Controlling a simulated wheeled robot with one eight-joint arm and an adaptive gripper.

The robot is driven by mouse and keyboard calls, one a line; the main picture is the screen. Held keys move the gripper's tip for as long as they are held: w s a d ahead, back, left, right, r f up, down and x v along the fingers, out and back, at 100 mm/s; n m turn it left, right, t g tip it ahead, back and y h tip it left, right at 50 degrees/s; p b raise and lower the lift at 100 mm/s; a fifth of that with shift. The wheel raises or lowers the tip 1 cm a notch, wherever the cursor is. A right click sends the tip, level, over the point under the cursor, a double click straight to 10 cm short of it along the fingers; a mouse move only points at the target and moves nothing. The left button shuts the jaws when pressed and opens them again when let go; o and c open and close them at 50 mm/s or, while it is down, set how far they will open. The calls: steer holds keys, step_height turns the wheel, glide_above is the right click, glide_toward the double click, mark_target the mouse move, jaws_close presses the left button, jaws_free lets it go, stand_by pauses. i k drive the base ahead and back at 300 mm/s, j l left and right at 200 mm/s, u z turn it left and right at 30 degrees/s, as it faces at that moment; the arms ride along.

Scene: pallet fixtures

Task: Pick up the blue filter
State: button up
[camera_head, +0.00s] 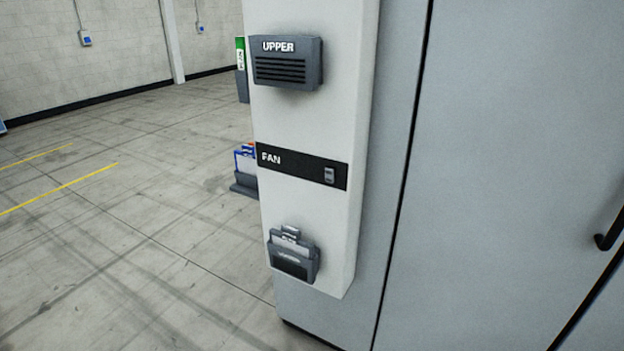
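A blue and white item with a touch of orange (245,155) shows just past the left edge of the white column. It sits in a dark grey holder (243,184), and the column hides its right part. It is the only clearly blue object near the column; I cannot tell for certain that it is the blue filter. My gripper is not in view.
The white column (307,127) carries a grey UPPER vent (287,63), a black FAN panel (302,168) with a switch, and a lower grey slotted holder (293,257). A green item (240,55) shows behind its left edge. A grey cabinet (500,170) fills the right. Open floor (120,230) lies left.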

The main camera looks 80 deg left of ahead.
mark_target(244, 159)
steer(key=u, duration=3.1)
steer(key=i+j+z, duration=0.1)
steer(key=i+j, duration=0.55)
steer(key=i, duration=0.4)
steer(key=i+j+z, duration=0.15)
steer(key=i+j, duration=0.6)
steer(key=i, duration=0.3)
steer(key=i+j+z, duration=0.1)
steer(key=i+j, duration=0.75)
steer(key=i, duration=0.15)
